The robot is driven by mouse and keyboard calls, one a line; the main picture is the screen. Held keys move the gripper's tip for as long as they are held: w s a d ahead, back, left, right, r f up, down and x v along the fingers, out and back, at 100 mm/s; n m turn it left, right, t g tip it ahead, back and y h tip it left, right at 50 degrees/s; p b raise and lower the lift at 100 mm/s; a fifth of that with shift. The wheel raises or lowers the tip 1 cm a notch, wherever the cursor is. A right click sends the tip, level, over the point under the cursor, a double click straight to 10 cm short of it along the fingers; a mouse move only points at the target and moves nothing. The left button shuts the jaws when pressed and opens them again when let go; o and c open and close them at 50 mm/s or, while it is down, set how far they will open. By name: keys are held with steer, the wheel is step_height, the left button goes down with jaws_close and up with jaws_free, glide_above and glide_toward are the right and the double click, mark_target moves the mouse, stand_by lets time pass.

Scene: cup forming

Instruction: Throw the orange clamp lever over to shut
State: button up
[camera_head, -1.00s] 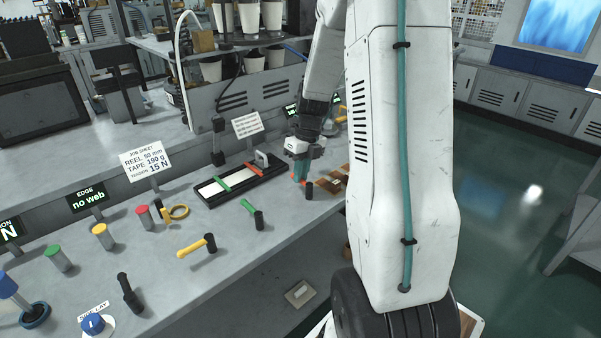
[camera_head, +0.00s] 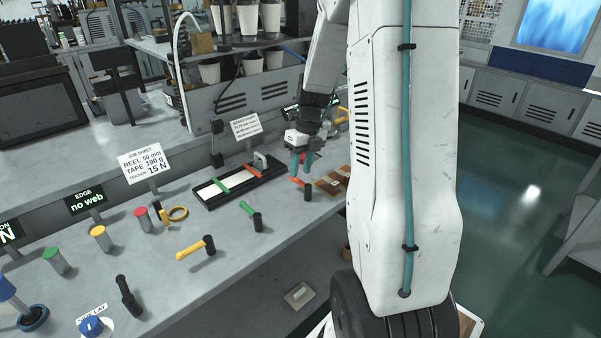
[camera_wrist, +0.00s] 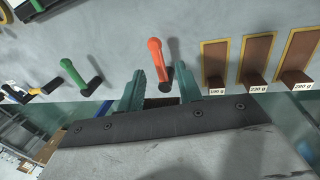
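The orange clamp lever (camera_head: 298,182) lies at the bench's front edge, with a black upright grip (camera_head: 308,191) at its right end. In the wrist view the orange lever (camera_wrist: 155,58) shows whole, its dark grip end lying between my two teal fingers. My gripper (camera_head: 301,169) is over the lever in the head view, its fingers pointing down. In the wrist view my gripper (camera_wrist: 161,80) is open, with a gap on each side of the lever. Whether either finger touches it I cannot tell.
A green lever (camera_head: 252,213) and a yellow lever (camera_head: 193,249) stand to the left along the bench edge. Brown weight blocks (camera_wrist: 255,60) with gram labels lie right of the orange lever. A black tray (camera_head: 215,202) with a white strip lies behind.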

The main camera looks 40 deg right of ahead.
mark_target(307, 186)
steer(key=r, duration=0.2)
steer(key=d+r, duration=0.1)
steer(key=r, duration=0.2)
steer(key=shift+r, duration=0.2)
stand_by(0.3)
steer(key=s+a+n, duration=0.1)
steer(key=n, duration=0.2)
steer(key=s+a+n, duration=0.1)
steer(key=n, duration=0.2)
steer(key=s+n+g, duration=0.1)
steer(key=n, duration=0.3)
steer(key=shift+s+a, duration=0.4)
steer(key=s+a+r+n+t+h, duration=0.1)
steer(key=s+a+r+n, duration=0.4)
steer(key=s+a+n, duration=0.4)
steer(key=s+a+r+n+t+h, duration=0.1)
steer(key=s+a+r+n, duration=0.4)
steer(key=a+n, duration=0.8)
steer(key=s+n, duration=0.3)
steer(key=n, duration=0.1)
steer(key=shift+s+a+n, duration=0.3)
steer(key=shift+s+n, duration=0.05)
steer(key=shift+n, duration=0.05)
